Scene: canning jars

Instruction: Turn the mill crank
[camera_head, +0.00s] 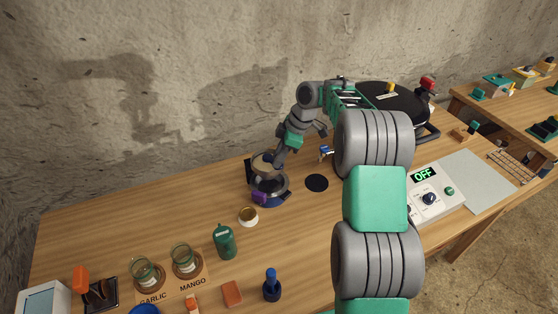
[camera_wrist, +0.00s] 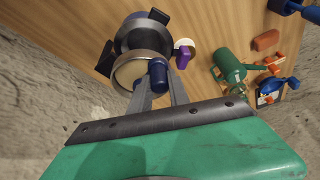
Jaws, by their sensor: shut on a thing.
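The mill (camera_head: 270,188) stands on the table near the wall, with a dark round body, a pale disc on top and a purple part at its front. In the wrist view the mill (camera_wrist: 140,42) is below my gripper, its pale round top partly covered by the fingers. A dark blue crank knob (camera_wrist: 158,74) sits at the edge of that top, between my fingers. My gripper (camera_wrist: 160,86) is shut on this knob. In the head view my gripper (camera_head: 277,164) is over the mill's top, and the knob cannot be made out there.
A control box (camera_head: 432,199) reads OFF.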

